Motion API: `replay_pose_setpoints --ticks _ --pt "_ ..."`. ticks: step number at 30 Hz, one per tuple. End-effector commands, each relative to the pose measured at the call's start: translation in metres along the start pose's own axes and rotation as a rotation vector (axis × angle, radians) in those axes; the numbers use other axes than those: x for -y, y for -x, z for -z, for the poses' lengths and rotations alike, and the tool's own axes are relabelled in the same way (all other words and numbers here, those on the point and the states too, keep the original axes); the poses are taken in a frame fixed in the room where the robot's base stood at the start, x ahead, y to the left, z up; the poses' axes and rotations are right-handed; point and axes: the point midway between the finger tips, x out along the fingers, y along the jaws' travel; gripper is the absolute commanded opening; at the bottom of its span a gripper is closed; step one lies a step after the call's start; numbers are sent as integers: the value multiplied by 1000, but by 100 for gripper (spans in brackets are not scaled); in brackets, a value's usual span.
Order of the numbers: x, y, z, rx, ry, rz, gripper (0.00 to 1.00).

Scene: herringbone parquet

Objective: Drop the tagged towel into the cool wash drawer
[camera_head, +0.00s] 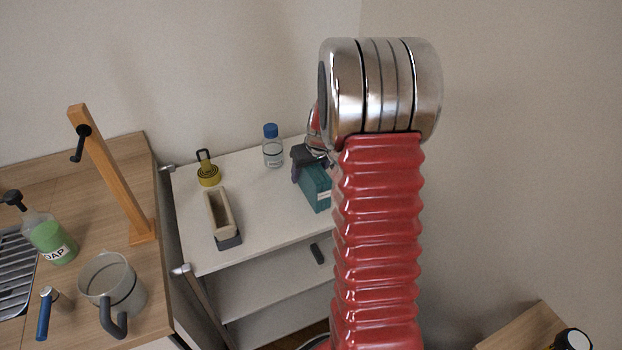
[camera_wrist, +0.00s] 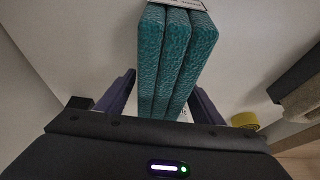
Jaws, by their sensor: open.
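The teal folded towel (camera_head: 315,186) lies on the white shelf top, with a white tag on its front side. In the wrist view the towel (camera_wrist: 176,60) shows as thick folds running between my two fingers, with a pale tag edge at the top. My gripper (camera_wrist: 162,82) is open, with one finger on each side of the towel and visible gaps. In the head view my gripper (camera_head: 303,158) is at the towel's far end, partly hidden behind my arm.
A yellow round item with a black handle (camera_head: 208,174) and a blue-capped bottle (camera_head: 273,152) stand at the back of the shelf top. A wooden counter at left holds a soap bottle (camera_head: 52,240), a grey jug (camera_head: 112,285) and a wooden post (camera_head: 112,175). Shelf space between box and towel is clear.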

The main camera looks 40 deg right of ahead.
Motion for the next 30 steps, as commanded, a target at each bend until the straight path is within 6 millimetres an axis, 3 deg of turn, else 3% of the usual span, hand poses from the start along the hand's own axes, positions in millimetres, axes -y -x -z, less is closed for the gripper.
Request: replay_pose_setpoints --ticks 12,30 --pt "0 -2 -1 0 0 0 61" --pt "0 -1 -1 0 0 0 19"
